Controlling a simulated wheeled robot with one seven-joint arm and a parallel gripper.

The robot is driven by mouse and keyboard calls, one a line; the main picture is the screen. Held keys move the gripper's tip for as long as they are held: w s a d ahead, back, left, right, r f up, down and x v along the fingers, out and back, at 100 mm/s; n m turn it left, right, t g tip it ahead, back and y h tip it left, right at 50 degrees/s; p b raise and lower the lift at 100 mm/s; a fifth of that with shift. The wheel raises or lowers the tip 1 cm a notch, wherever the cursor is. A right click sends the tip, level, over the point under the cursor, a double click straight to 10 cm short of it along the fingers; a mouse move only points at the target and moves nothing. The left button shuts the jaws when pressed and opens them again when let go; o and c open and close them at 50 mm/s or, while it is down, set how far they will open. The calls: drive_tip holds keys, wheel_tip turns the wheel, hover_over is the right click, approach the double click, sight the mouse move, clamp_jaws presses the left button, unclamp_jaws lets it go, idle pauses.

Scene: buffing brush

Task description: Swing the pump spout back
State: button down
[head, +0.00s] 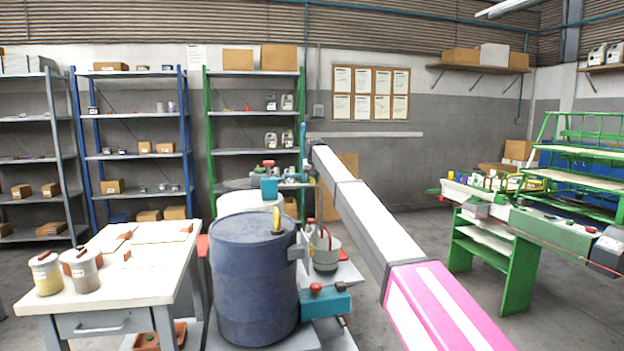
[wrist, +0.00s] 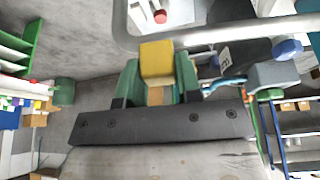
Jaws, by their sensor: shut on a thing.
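In the wrist view my gripper (wrist: 157,72) has its two green fingers closed on the sides of a yellow block (wrist: 157,58). A bent, pale grey metal pipe (wrist: 228,32), which looks like the pump spout, runs across the top of that view just beyond the block. I cannot tell how the block joins the pipe. A grey fitting (wrist: 272,74) and a blue knob (wrist: 287,49) are to the right of the block. In the head view my arm reaches to the back, and the gripper's tips cannot be made out there.
A dark blue drum (head: 252,285) stands left of my arm. A white worktable (head: 150,235) with small pots is further left. A green-framed bench (head: 520,250) stands at the right. Shelving (head: 254,113) lines the back wall. Bare floor (head: 415,235) shows between arm and bench.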

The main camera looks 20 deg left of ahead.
drive_tip(key=s+m, duration=0.1)
drive_tip(key=s, duration=0.1)
drive_tip(key=s+d+m, duration=0.1)
drive_tip(key=s, duration=0.1)
drive_tip(key=s+d+m+h, duration=0.1)
drive_tip(key=s, duration=0.1)
drive_tip(key=shift+s+t, duration=0.2)
drive_tip(key=shift+t, duration=0.1)
drive_tip(key=s+a+m+h, duration=0.1)
drive_tip(key=s+m+h, duration=0.1)
drive_tip(key=s+m, duration=0.3)
drive_tip(key=shift+s+m, duration=0.4)
drive_tip(key=shift+s, duration=1.75)
drive_tip(key=shift+s+a, duration=0.1)
drive_tip(key=shift+a, duration=0.05)
drive_tip(key=c, duration=0.8)
unclamp_jaws()
drive_tip(key=shift+r, duration=0.1)
drive_tip(key=v, duration=1)
drive_tip(key=shift+a+r, duration=0.2)
drive_tip(key=shift+r, duration=0.1)
